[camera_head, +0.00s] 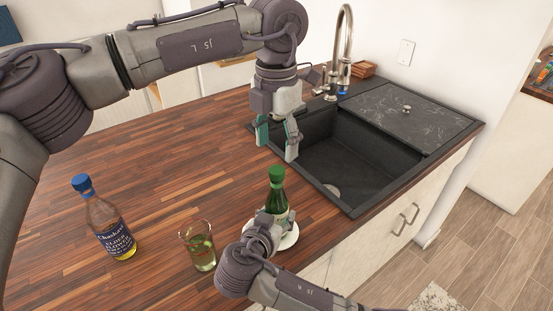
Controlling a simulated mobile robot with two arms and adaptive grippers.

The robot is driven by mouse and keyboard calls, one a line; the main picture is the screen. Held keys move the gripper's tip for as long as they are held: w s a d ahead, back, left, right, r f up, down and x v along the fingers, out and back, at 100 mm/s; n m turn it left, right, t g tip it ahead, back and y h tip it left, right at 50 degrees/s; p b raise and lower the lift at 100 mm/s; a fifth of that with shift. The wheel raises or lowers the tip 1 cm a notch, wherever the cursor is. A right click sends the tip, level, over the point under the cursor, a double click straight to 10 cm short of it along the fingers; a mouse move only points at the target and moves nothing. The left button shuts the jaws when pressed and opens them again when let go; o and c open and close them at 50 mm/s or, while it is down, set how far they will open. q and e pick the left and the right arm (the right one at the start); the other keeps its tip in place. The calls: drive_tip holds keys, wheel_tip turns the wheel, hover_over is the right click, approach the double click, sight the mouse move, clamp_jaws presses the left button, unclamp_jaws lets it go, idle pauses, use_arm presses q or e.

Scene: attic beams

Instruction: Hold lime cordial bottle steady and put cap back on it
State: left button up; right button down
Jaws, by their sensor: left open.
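A green bottle (278,196), which I take for the lime cordial, stands upright near the front edge of the counter. A green cap (277,174) sits on its top; I cannot tell how tightly. My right gripper (270,222) is at the bottle's lower front and hides part of it; its fingers are too hidden to show whether they grip. My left gripper (277,138) is open and empty, pointing down above the counter by the sink's left edge, behind the bottle and apart from it.
A white saucer (291,238) shows at the bottle's base. A glass (202,252) with pale green liquid and a blue-capped elderflower bottle (108,226) stand to the left. A black sink (350,165) with a tall faucet (343,50) is behind right. The counter's left middle is clear.

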use_arm(q)
wheel_tip(320, 180, up, 6)
idle(0.4)
use_arm(e)
drive_tip(key=shift+c, duration=1.6)
unclamp_jaws()
drive_tip(key=v, duration=1.2)
